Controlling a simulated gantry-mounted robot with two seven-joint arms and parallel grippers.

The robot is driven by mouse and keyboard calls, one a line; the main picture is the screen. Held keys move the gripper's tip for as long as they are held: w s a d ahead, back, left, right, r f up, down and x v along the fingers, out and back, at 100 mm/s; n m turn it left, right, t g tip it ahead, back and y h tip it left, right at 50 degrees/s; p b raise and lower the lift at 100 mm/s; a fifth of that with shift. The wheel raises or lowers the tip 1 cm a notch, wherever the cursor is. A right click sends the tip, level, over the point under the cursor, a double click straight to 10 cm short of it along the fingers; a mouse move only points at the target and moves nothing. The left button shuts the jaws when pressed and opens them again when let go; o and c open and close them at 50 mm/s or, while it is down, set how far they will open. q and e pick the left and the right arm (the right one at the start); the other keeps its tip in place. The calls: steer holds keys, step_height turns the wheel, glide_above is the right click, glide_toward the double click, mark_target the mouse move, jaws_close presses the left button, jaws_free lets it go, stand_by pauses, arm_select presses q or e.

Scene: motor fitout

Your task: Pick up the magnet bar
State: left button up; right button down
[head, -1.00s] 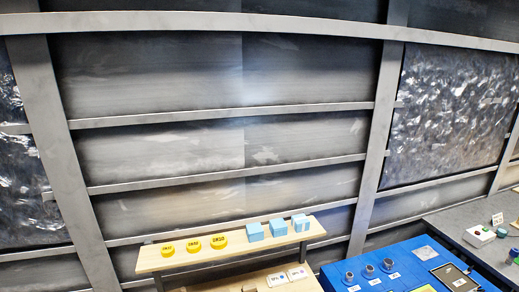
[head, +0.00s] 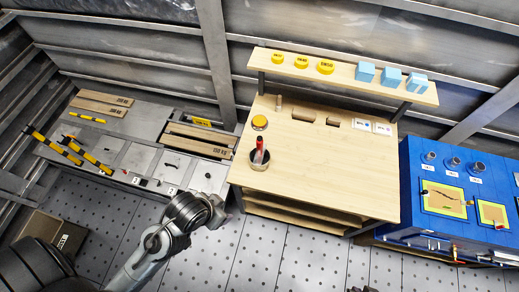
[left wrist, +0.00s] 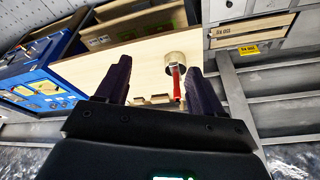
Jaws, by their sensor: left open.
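No object in view is clearly marked as the magnet bar, so I cannot tell which one it is. Two yellow-and-black striped bars, one of them here (head: 91,158), lie at the front of the grey bench (head: 150,127) on the left. A shorter yellow bar (head: 87,118) lies behind them. In the left wrist view my left gripper (left wrist: 158,85) is open and empty, its dark fingers apart. Beyond it are the wooden table (left wrist: 130,62) and a cup (left wrist: 180,58) holding a red-handled tool (left wrist: 176,82). My right gripper is not in view.
The wooden workbench (head: 300,175) carries the cup and small wooden blocks. Yellow discs (head: 301,62) and light blue boxes (head: 391,77) stand on its raised shelf (head: 345,82). A blue bench (head: 415,165) stands right. Perforated floor (head: 240,262) is open in front.

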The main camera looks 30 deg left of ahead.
arm_select(q)
steer(key=shift+c, duration=0.6)
